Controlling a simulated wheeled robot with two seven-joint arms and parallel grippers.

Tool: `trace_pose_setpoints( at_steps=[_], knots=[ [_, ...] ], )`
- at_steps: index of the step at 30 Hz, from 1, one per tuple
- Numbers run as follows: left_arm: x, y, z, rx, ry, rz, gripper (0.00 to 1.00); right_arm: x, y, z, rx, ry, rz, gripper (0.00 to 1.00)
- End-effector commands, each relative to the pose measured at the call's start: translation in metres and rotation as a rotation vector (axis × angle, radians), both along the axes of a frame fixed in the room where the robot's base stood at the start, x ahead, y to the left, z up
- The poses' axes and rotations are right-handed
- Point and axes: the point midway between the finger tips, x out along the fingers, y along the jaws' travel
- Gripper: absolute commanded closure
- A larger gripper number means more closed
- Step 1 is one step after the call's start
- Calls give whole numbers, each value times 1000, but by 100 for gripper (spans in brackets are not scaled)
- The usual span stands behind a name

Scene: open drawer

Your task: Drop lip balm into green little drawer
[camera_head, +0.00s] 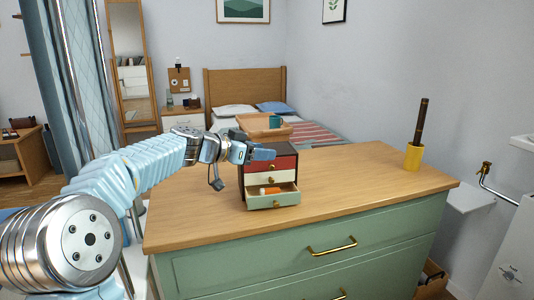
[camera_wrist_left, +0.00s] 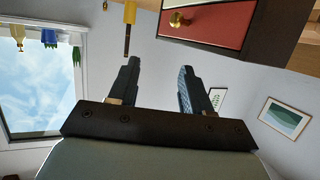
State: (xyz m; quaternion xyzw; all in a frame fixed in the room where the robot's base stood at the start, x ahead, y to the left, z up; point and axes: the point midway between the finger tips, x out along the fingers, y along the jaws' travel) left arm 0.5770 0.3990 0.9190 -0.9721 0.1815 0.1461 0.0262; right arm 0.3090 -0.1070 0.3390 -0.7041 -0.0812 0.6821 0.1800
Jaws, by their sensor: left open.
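The small drawer unit (camera_head: 286,149) stands on the dresser, with a red top drawer (camera_head: 285,163), a cream drawer (camera_head: 284,177) below it and a pale green bottom drawer (camera_head: 273,202). The green drawer is pulled out. A small orange item (camera_head: 270,190) lies inside it, probably the lip balm but too small to be sure. My left gripper (camera_head: 264,154) is open and empty at the top of the unit, near the red drawer. In the left wrist view, my left gripper (camera_wrist_left: 158,80) has its fingers apart, with the red drawer's face (camera_wrist_left: 215,25) beyond them.
A yellow holder (camera_head: 413,157) with a dark stick stands at the right of the wooden dresser top (camera_head: 350,175). The dresser top right of the unit is clear.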

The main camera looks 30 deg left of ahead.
Motion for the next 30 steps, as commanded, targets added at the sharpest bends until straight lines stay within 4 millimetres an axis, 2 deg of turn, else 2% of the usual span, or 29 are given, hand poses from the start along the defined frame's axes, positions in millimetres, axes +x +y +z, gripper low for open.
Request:
trace_pose_setpoints(
  at_steps=[1, 6, 12, 18, 30],
  knots=[
    [-13, 5, -2, 3, -2, 3, 51, -1, 0, -12, -1, 2, -2, 57],
    [-50, 19, 11, 1, -1, 2, 51, -1, -1, -21, -2, 2, -4, 57],
    [-78, 29, 21, -1, 0, -1, 51, -1, -1, -26, -3, 1, -5, 57],
    [-86, 32, 25, -1, 1, -2, 51, 0, -1, -26, -3, 0, -5, 57],
    [-85, 32, 25, -2, 1, -3, 51, -1, -2, -26, -3, 0, -5, 57]
  ],
)
